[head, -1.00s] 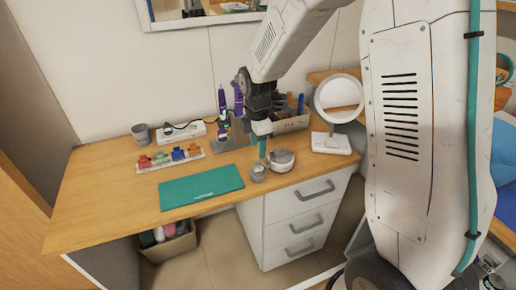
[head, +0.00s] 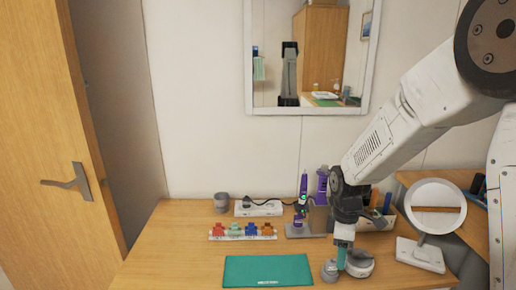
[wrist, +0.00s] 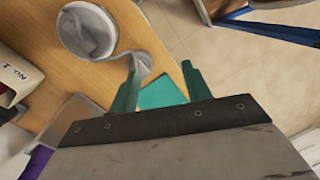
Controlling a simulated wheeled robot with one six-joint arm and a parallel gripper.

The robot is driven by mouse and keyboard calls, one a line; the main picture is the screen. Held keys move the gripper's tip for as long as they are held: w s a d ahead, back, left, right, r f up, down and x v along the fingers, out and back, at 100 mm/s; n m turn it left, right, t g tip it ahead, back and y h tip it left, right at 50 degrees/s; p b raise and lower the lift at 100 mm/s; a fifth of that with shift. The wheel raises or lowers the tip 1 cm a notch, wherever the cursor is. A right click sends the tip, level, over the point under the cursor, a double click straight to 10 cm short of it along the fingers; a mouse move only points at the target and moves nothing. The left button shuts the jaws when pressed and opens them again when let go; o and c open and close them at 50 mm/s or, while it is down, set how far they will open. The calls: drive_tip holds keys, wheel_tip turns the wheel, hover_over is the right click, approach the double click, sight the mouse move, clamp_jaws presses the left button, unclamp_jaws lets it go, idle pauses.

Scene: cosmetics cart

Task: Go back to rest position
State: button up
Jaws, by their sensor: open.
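My gripper (head: 342,258) points down over the right part of the wooden desk, low beside a small grey pot (head: 330,271) and a larger grey-white round container (head: 359,263). In the wrist view my gripper (wrist: 160,70) has its two teal fingers apart with nothing clearly held between them. The small pot (wrist: 144,61) is just beyond the left fingertip, and the larger container (wrist: 87,30) is at upper left. Whether a finger touches the small pot, I cannot tell.
A teal mat (head: 268,271) lies on the desk (head: 170,250). Behind it are a strip of coloured clips (head: 243,232), a power strip (head: 259,208) and a grey cup (head: 222,202). Purple tools (head: 302,190) and a round mirror (head: 436,207) stand near the arm. Open air lies above the desk's left side.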

drive_tip(key=s+d+r+m+t, duration=0.1)
drive_tip(key=s+r+m, duration=0.5)
drive_tip(key=s+r, duration=0.3)
drive_tip(key=s+d+r+m+t, duration=0.1)
drive_tip(key=s+r+m, duration=0.6)
drive_tip(key=s, duration=1)
drive_tip(key=shift+d+r+t, duration=0.4)
drive_tip(key=shift+d+r, duration=0.05)
drive_tip(key=shift+r, duration=1.25)
drive_tip(key=shift+c, duration=0.2)
